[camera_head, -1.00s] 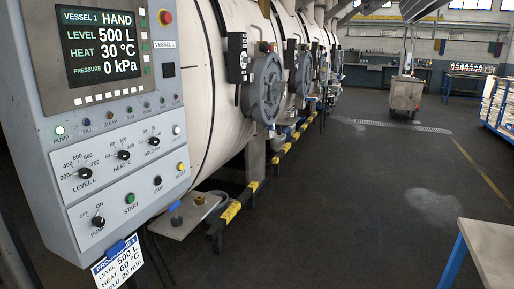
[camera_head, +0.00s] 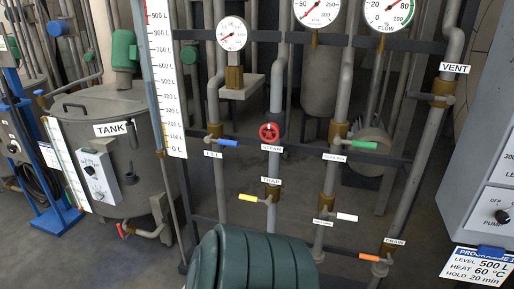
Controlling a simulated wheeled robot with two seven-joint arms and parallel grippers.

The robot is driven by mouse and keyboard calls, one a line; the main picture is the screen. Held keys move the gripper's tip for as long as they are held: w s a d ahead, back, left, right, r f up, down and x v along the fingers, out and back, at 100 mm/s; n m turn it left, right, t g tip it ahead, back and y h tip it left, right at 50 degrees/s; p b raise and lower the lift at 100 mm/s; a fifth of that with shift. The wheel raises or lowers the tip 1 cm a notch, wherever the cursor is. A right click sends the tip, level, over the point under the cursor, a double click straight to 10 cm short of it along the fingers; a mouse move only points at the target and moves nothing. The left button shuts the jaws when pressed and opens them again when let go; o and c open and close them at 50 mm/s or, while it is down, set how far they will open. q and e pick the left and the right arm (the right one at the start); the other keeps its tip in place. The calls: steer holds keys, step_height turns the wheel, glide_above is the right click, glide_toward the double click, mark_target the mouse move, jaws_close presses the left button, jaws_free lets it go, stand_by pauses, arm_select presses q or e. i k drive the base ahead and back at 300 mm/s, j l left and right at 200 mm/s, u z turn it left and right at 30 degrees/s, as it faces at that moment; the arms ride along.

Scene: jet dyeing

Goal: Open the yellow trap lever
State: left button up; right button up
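The yellow trap lever (camera_head: 248,198) shows just below the middle of the head view. It points left, roughly horizontal and crosswise to its vertical pipe. It sits on a brass valve (camera_head: 272,193), below the white TRAP label (camera_head: 271,181). Neither of my grippers is in view, so I cannot see whether they are open or shut.
A red STEAM handwheel (camera_head: 269,132) is above on the same pipe. Blue (camera_head: 228,143), green (camera_head: 363,145), white (camera_head: 347,217) and orange (camera_head: 369,257) levers are nearby. A dark green ribbed cylinder (camera_head: 250,262) stands in front, below. A grey tank (camera_head: 100,105) is left.

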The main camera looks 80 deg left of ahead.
mark_target(253, 199)
steer(key=u, duration=2.75)
